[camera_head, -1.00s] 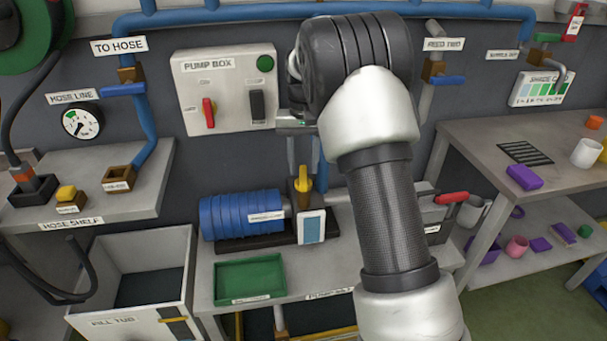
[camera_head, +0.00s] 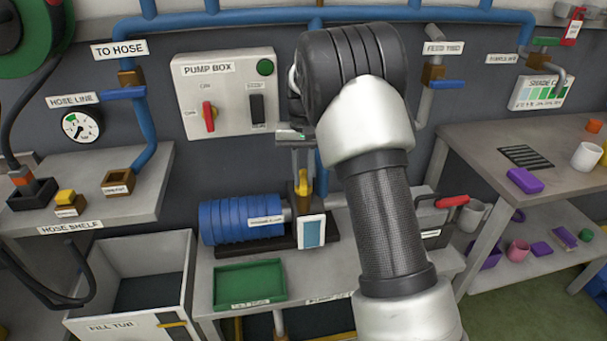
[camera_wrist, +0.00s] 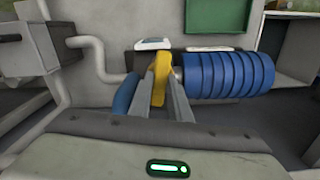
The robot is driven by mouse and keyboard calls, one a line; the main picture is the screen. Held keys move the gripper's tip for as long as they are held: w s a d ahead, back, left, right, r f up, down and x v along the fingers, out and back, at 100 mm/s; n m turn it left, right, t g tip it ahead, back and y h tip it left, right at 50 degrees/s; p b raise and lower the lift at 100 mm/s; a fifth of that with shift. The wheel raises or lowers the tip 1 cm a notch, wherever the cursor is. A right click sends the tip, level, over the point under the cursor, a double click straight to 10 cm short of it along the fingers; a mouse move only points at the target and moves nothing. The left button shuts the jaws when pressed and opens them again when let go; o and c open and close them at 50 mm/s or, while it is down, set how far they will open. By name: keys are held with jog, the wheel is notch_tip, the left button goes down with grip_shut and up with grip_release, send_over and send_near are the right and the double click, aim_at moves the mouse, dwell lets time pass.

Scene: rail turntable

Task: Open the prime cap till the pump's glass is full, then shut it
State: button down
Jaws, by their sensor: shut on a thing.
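The pump is a blue ribbed cylinder (camera_head: 240,218) on a dark base on the bench; it also shows in the wrist view (camera_wrist: 228,75). The yellow prime cap (camera_head: 303,184) stands on the brown block at its right end. My gripper (camera_head: 302,172) reaches down from above and is shut on the yellow cap, which stands between the two fingers in the wrist view (camera_wrist: 160,78). The pump's glass (camera_head: 311,232) is a white-framed panel with blue in it, below the cap. Its exact level is too small to tell.
The pump box (camera_head: 225,95) with a red switch and a black switch is on the wall behind. A green tray (camera_head: 249,283) lies in front of the pump. A red-handled part (camera_head: 453,200) sits to the right. The fill tub (camera_head: 135,280) stands at left.

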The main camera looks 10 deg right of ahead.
aim_at(304, 178)
jog(key=shift+r+m+p, duration=0.15)
jog(key=shift+m+p, duration=0.15)
jog(key=shift+p, duration=0.05)
jog(key=m+p, duration=0.2)
jog(key=m, duration=0.1)
jog(key=shift+r+p, duration=0.1)
jog(key=shift+p, duration=0.2)
jog(key=m+p, duration=0.2)
jog(key=m, duration=0.1)
jog(key=shift+m, duration=0.3)
jog(key=m+p, duration=0.2)
jog(key=m, duration=0.2)
jog(key=shift+p, duration=0.35)
jog(key=shift+m+p, duration=0.9)
jog(key=shift+m, duration=1.4)
jog(key=shift+f, duration=0.2)
jog(key=c, duration=1.6)
grip_release()
jog(key=shift+c, duration=0.2)
notch_tip(304, 178, up, 18)
jog(key=p, duration=0.1)
jog(key=shift+f, duration=0.25)
